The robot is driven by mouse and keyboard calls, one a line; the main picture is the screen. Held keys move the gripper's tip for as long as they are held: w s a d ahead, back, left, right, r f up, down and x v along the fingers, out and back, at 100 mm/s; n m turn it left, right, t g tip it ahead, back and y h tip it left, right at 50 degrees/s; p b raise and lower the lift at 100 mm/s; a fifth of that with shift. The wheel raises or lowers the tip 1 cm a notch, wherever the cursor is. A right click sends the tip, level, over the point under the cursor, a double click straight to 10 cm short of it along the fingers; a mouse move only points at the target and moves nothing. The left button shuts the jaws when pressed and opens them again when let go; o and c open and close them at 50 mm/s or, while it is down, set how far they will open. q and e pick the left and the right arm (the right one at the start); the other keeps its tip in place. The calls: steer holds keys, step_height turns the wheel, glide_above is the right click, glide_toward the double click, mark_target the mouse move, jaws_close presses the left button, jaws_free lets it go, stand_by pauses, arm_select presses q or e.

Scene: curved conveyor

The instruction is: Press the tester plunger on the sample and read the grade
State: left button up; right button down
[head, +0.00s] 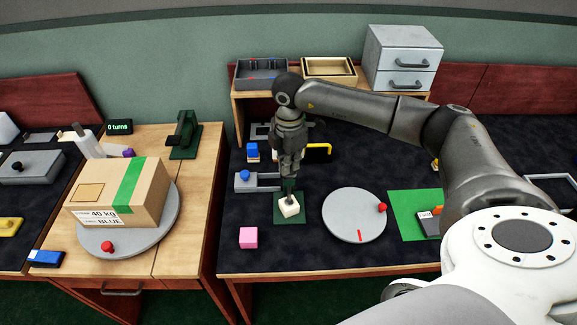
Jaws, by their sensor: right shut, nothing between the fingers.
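My right gripper (289,187) points straight down over a small white block (289,207) on a dark green square pad (281,219). It is shut with nothing in it, its tips at or just above the block's top; I cannot tell whether they touch. A dark green press-like device (185,135) stands at the back of the wooden table; I cannot tell whether it is the tester. No grade can be read. A small display (119,127) shows "0 turns". My left gripper is not in view.
A grey turntable (346,222) with a red knob lies right of the pad, and a pink cube (249,237) in front. A cardboard box (121,192) rests on another turntable (92,241). A green mat (405,208) lies right. My right arm spans the back right.

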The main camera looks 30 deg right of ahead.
step_height(320, 180, up, 9)
steer(key=p, duration=0.6)
steer(key=shift+f, duration=0.15)
